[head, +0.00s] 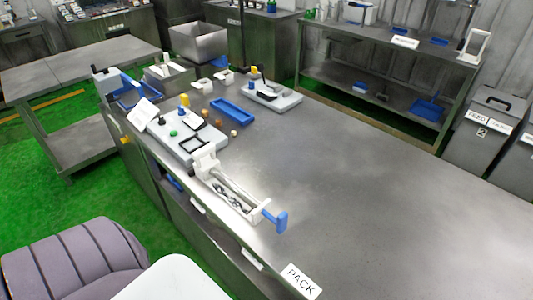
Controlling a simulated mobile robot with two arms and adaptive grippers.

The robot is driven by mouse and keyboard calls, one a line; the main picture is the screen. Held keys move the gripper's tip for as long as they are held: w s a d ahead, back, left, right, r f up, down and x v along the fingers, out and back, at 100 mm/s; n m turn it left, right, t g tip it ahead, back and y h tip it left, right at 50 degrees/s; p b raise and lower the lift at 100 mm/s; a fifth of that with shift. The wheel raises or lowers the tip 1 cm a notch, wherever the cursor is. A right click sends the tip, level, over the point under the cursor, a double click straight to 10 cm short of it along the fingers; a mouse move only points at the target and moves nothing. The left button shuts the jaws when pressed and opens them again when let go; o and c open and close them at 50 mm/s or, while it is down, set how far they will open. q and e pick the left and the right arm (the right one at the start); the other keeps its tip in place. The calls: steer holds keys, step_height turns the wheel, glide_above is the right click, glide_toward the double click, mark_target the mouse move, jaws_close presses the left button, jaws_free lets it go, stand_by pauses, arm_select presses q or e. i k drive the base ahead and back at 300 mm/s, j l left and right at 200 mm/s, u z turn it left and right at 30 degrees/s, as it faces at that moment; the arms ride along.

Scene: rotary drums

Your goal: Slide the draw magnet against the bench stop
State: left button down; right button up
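A long white open frame (228,187) lies along the near left edge of the steel bench (360,190). A blue block-like end piece (276,221) is at its right end, and dark parts lie inside the frame. I cannot tell for sure which piece is the draw magnet or which is the bench stop. A grey-white fixture plate (172,133) sits behind the frame, with a black square outline, a green knob and a yellow-topped post on it. Neither of my grippers shows in this view.
A blue tray (232,111) and a second grey plate (272,96) with a yellow-topped post stand farther back. A PACK label (300,281) is at the front edge. The bench's middle and right are clear. A grey padded chair (75,262) is at lower left.

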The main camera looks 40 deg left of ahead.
mark_target(207, 168)
steer(key=j+z, duration=0.45)
steer(key=k+j+z, duration=0.1)
steer(key=j+z, duration=0.25)
steer(key=z, duration=0.15)
steer(key=k+j+z, duration=0.15)
steer(key=j+z, duration=0.3)
steer(key=l, duration=0.1)
